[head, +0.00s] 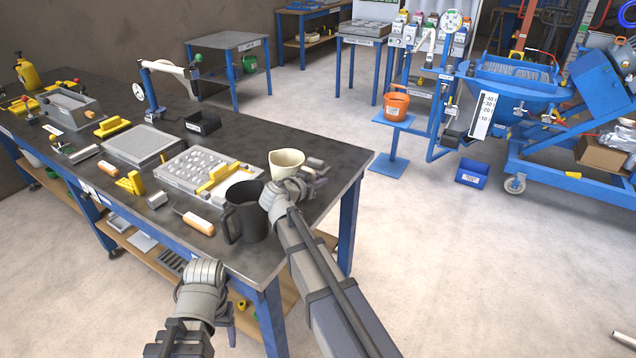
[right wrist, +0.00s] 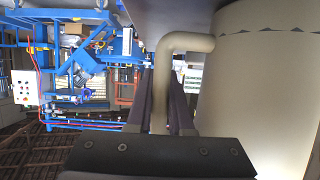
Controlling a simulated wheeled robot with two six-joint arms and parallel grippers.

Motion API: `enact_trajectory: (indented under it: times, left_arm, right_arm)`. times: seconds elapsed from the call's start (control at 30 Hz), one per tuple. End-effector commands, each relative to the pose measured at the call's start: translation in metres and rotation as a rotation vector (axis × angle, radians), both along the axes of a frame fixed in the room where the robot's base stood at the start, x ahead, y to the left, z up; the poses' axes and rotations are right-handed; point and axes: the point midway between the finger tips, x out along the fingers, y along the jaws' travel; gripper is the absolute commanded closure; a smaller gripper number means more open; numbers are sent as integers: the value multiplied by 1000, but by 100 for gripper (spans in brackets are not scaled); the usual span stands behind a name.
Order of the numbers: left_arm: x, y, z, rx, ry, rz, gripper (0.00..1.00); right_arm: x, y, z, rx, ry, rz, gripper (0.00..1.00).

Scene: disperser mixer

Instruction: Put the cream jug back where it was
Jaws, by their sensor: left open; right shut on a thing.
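The cream jug (head: 286,160) is at the right end of the dark workbench in the head view, roughly upright. I cannot tell whether its base touches the bench top. My right gripper (head: 308,172) is shut on its handle. In the right wrist view the jug's body (right wrist: 268,95) fills the right side, and its curved handle (right wrist: 172,65) passes between the fingers (right wrist: 172,105). My left gripper (head: 228,322) is open and empty, low in front of the workbench's front edge.
A dark grey jug (head: 246,212) stands just left of and nearer than the cream jug. A tray with round pieces (head: 187,172), a yellow-handled tool (head: 218,178) and a black bin (head: 203,123) are on the workbench (head: 335,160). Bare bench lies behind the cream jug.

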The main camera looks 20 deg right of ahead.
Motion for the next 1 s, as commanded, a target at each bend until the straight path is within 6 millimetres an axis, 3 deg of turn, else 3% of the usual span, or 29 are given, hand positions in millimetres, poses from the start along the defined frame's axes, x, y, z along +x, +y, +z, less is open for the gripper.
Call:
enact_trajectory:
  times: [0.07, 0.1, 0.33, 0.67, 1.0]
  left_arm:
    - [0, 0, -4, 0, 0, 0, 33]
    - [0, 0, -2, 0, 0, 0, 33]
    - [0, 0, -2, 0, 0, 0, 33]
    - [0, 0, 4, 0, 0, 0, 33]
    - [0, 0, 25, 0, 0, 0, 33]
  right_arm:
    - [0, 0, -4, -1, -1, 0, 100]
    - [0, 0, -2, 0, 0, 0, 76]
    - [0, 0, -2, 0, 0, 0, 51]
    - [-1, 1, 4, 0, 0, 0, 51]
    - [-33, 40, 25, 1, 0, 2, 51]
